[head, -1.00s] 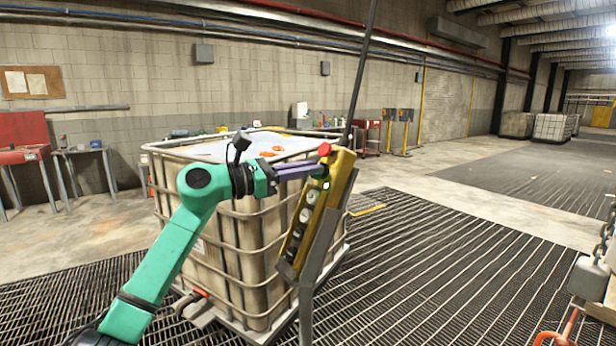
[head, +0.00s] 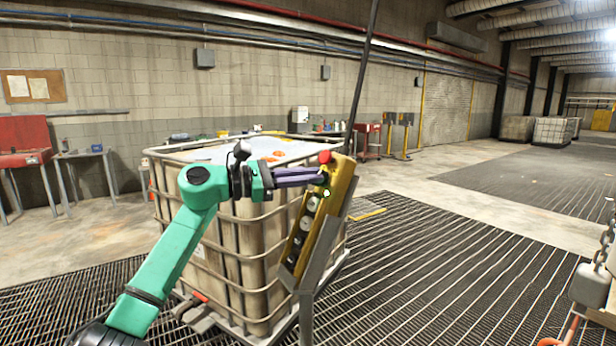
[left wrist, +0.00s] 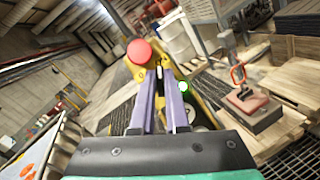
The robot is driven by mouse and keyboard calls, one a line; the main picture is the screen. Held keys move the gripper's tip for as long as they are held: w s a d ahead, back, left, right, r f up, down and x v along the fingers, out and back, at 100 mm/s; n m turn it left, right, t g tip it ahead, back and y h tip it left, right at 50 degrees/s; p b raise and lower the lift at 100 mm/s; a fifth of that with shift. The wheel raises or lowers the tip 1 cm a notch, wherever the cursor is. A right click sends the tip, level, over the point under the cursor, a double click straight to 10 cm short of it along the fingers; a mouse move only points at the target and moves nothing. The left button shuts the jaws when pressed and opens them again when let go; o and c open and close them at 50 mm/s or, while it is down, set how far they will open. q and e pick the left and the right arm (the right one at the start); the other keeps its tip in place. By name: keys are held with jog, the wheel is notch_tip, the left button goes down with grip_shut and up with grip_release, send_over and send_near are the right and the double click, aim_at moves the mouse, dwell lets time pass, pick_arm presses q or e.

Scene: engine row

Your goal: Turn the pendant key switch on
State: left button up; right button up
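The yellow pendant (head: 338,192) hangs tilted in front of the caged tank, with a red mushroom button (head: 325,157) at its top, a lit green lamp (head: 326,193) and several round buttons below. My left gripper (head: 324,177) reaches it from the left, its purple fingers nearly together just under the red button. In the left wrist view the fingertips (left wrist: 162,70) close with a narrow gap around a small part at the key switch, mostly hidden by the tips. The red button (left wrist: 140,51) and green lamp (left wrist: 184,87) show beside them. My right gripper is out of view.
The caged tank (head: 232,262) stands close behind my left arm and the pendant. A grey post (head: 322,245) runs along the pendant's lower side. A chain with a grey block (head: 590,283) hangs at the right edge. The grating floor (head: 430,270) right of the pendant is clear.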

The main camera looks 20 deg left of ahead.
pick_arm(q)
jog(key=o, duration=0.4)
jog(key=shift+c, duration=0.2)
jog(key=b+v, duration=0.4)
jog(key=v, duration=1)
jog(key=shift+s+a+b, duration=0.2)
jog(key=shift+b, duration=0.1)
